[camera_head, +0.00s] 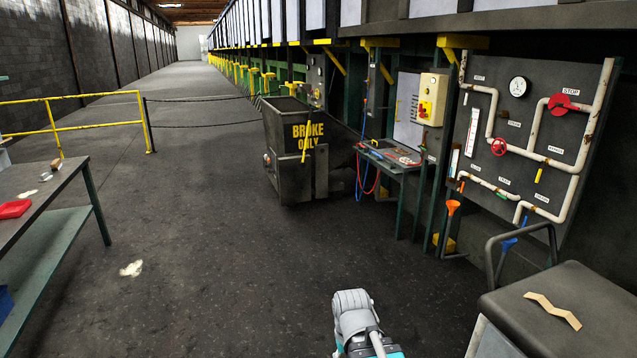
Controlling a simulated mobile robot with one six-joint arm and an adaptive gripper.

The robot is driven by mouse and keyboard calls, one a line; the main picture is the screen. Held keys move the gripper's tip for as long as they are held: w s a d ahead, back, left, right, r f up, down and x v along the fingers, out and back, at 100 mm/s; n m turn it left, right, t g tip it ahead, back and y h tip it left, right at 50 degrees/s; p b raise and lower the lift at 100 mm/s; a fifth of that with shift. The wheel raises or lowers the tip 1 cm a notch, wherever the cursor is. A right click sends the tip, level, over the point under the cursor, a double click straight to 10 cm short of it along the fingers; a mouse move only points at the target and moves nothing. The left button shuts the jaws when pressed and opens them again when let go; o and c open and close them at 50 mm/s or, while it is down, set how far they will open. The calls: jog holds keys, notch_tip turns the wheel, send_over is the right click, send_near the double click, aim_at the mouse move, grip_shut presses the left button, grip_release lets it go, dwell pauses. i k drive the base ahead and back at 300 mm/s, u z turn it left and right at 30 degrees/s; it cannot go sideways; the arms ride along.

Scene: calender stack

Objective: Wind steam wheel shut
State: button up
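A small red handwheel (499,147) sits on a white pipe on the dark valve panel (525,85) at the right. How far either is turned does not show. Part of my own arm, grey and teal, shows at the bottom centre, well apart from the panel. My gripper is not in view.
A dark cabinet (575,300) with a bent strip on top and a grey rail (520,235) stand before the panel. A BROKE ONLY bin (290,170) and small table (385,150) stand left of it. A workbench (45,190) is at far left.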

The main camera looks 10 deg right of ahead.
aim_at(496, 147)
jog(key=z, duration=0.15)
jog(key=i, duration=1.55)
jog(key=z, duration=0.35)
jog(key=i, duration=0.85)
jog(key=z, duration=0.3)
jog(key=i, duration=1.3)
jog(key=z, duration=0.2)
